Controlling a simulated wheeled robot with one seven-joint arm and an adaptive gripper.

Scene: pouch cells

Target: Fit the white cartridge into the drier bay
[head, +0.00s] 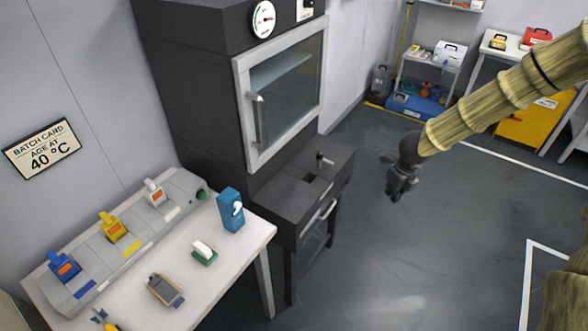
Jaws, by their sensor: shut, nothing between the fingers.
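The white cartridge (155,194), with an orange label, stands in the right-hand part of a sloped grey rack (185,185) on the white table. A yellow cartridge (112,228) and a blue cartridge (64,266) stand further left in the same rack. A small dark square opening (311,178) shows in the top of the low dark cabinet; I cannot tell for sure that it is the drier bay. My gripper (395,195) is shut and empty. It hangs over the floor to the right of the cabinet, well apart from the cartridge.
The tall dark oven (200,70) with a closed glass door (285,95) stands behind the low cabinet. On the white table (235,262) are a blue box (230,210), a green-and-white block (204,252) and a handheld device (164,290). A small post (323,160) rises from the cabinet. Floor around my gripper is clear.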

